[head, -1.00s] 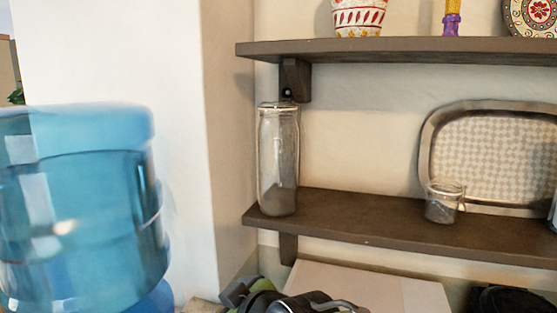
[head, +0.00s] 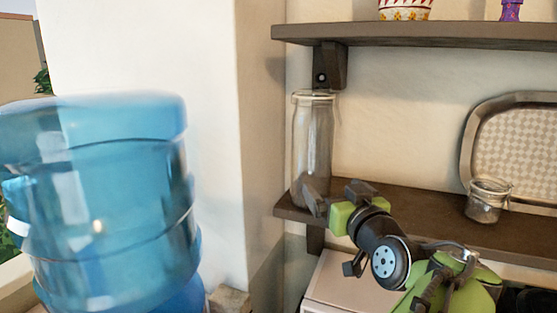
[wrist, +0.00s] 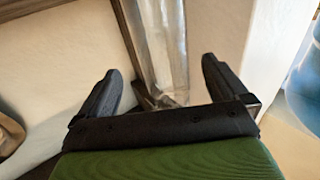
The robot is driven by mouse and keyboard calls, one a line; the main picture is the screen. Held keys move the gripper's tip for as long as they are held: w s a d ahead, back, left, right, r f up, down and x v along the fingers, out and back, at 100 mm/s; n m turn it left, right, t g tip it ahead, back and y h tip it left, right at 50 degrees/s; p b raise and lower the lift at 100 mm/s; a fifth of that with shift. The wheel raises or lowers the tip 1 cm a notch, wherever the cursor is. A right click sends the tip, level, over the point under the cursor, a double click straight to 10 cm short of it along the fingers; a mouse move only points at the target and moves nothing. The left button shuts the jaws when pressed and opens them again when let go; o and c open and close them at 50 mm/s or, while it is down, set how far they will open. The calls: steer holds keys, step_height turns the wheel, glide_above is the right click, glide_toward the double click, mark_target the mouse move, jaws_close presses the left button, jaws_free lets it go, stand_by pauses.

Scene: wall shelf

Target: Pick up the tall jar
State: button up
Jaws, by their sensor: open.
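The tall jar (head: 312,140) is clear glass and stands upright at the left end of the lower shelf (head: 400,212). In the wrist view the jar (wrist: 163,45) shows between and beyond the two dark fingers. My gripper (head: 318,198) is at the jar's lower part in the head view, and a finger overlaps the jar's base there. In the wrist view my gripper (wrist: 160,85) is open, with nothing held between its fingers. I cannot tell whether a finger touches the glass.
A small glass jar (head: 487,200) stands further right on the lower shelf, before a patterned tray (head: 510,140). The upper shelf (head: 420,36) and its bracket (head: 328,66) are above the tall jar. A blue water bottle (head: 100,200) is at the left.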

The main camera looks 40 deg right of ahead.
mark_target(318, 172)
steer(key=p+x, duration=0.1)
steer(key=x, duration=0.3)
steer(key=shift+w+d+r, duration=0.15)
steer(key=shift+w, duration=0.1)
steer(key=p+x, duration=0.2)
steer(key=x, duration=0.3)
steer(key=shift+r, duration=0.15)
steer(key=shift+w, duration=0.1)
steer(key=shift+c, duration=0.5)
steer(key=shift+a, duration=0.2)
steer(key=shift+c, duration=1.1)
steer(key=shift+s, duration=0.2)
steer(key=c, duration=1.4)
steer(key=shift+w, duration=0.1)
